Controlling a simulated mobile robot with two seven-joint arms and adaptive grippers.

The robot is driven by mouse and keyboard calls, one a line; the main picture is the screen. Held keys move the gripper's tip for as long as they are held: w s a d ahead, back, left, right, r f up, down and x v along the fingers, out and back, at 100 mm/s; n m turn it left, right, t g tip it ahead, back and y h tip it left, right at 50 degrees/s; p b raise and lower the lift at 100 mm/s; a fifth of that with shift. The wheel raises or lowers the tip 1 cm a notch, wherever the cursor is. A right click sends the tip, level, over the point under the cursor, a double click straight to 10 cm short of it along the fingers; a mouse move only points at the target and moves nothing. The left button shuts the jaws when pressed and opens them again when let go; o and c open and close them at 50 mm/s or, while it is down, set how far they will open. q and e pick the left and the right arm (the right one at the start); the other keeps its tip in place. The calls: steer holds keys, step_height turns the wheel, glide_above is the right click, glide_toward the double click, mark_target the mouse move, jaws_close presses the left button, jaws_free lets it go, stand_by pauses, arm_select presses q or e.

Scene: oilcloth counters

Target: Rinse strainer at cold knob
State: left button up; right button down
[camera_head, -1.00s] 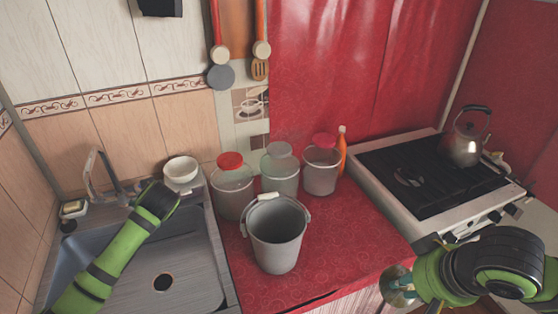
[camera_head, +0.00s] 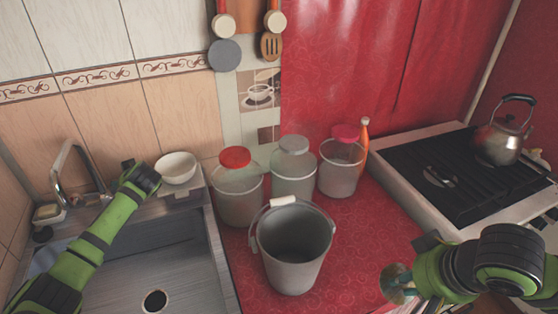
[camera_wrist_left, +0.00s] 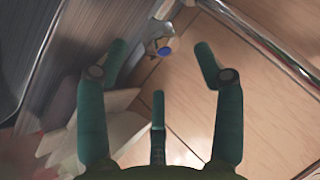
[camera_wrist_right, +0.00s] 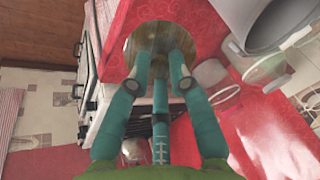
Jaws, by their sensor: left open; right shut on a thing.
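My right gripper (camera_wrist_right: 158,64) is shut on a round, brass-coloured metal thing (camera_wrist_right: 148,38), probably the strainer; the fingers hide part of it. In the head view this thing (camera_head: 396,284) shows at the counter's front edge, right of the bucket. My left gripper (camera_wrist_left: 160,62) is open and empty. In the left wrist view a small blue knob (camera_wrist_left: 165,50), on a pale metal fitting, shows beyond and between its fingers, apart from them. In the head view my left arm reaches over the sink to its back edge, right of the faucet (camera_head: 72,172); its fingers are hidden there.
A grey bucket (camera_head: 292,250) stands on the red counter (camera_head: 350,265), with several lidded jars behind it. A white bowl (camera_head: 177,168) sits behind the sink (camera_head: 190,262), close to my left arm. A stove (camera_head: 440,182) with a kettle (camera_head: 500,140) is at the right.

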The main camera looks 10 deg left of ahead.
arm_select(q)
steer(key=shift+x, duration=3.05)
steer(key=c, duration=1.1)
